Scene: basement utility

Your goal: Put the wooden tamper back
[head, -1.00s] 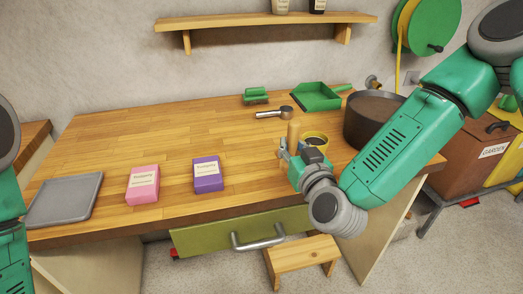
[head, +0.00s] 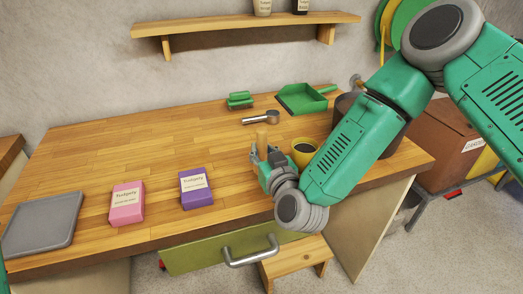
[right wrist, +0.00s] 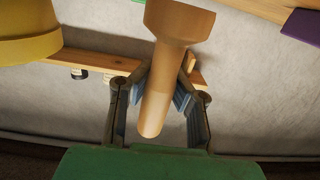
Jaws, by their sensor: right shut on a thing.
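My left gripper is out of view.
On the workbench (head: 130,165) stand the yellow pot (head: 303,158), a dark round tub (head: 388,148), a metal scoop (head: 262,117), green brush (head: 240,100) and green dustpan (head: 300,98). Pink (head: 127,204) and purple (head: 196,188) packets and a grey tray (head: 42,225) lie left.

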